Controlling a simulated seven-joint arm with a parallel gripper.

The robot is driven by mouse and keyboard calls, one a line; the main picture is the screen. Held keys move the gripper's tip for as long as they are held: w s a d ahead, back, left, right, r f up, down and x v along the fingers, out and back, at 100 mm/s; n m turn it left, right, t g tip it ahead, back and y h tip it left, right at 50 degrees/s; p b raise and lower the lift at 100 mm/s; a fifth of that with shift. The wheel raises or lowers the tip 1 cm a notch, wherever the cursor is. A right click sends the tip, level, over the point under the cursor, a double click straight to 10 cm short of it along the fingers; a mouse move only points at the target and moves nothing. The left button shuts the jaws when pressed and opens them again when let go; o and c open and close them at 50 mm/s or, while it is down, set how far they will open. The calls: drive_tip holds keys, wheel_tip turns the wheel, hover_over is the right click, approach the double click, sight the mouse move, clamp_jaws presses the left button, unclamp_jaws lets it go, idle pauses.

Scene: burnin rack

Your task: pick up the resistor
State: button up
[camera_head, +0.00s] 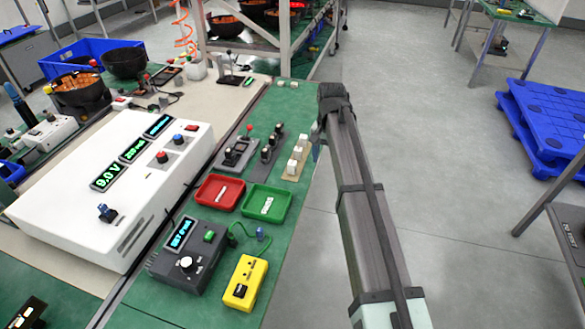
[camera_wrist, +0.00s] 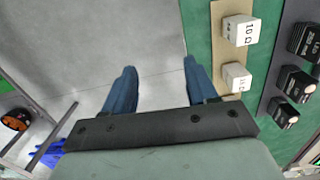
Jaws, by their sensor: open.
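Pale resistor blocks (camera_head: 297,153) stand in a row on a tan strip (camera_head: 283,177) near the right edge of the green bench mat. In the wrist view, one resistor block (camera_wrist: 238,30) reads "10 Ω", and a second block (camera_wrist: 236,77) is nearer, its label partly readable. The tan strip (camera_wrist: 220,52) lies under both. My gripper (camera_wrist: 162,74) is open and empty, with its two blue fingers apart, left of the blocks. One finger is over the grey floor and the other over the green mat's edge. In the head view, my gripper (camera_head: 317,142) is mostly hidden by my arm.
Dark components (camera_head: 269,148) stand left of the strip. A red tray (camera_head: 220,192) and green tray (camera_head: 267,203) sit nearer, beside a yellow meter (camera_head: 246,282) and dark tester (camera_head: 187,255). A white power supply (camera_head: 115,180) fills the left. Open floor lies right of the bench.

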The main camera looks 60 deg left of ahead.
wheel_tip(320, 180, up, 9)
hover_over(292, 162)
drive_tip(key=shift+n+y, duration=0.3)
drive_tip(key=shift+n, duration=0.1)
drive_tip(key=f, duration=0.8)
drive_tip(key=shift+w+d+f, duration=0.15)
drive_tip(key=shift+d, duration=0.1)
drive_tip(key=shift+s+a+f, duration=0.1)
drive_tip(key=shift+f, duration=1.25)
drive_tip(key=shift+s+f, duration=0.1)
drive_tip(key=shift+f, duration=1.25)
drive_tip(key=c, duration=1)
drive_tip(key=shift+r, duration=0.1)
drive_tip(key=shift+c, duration=0.2)
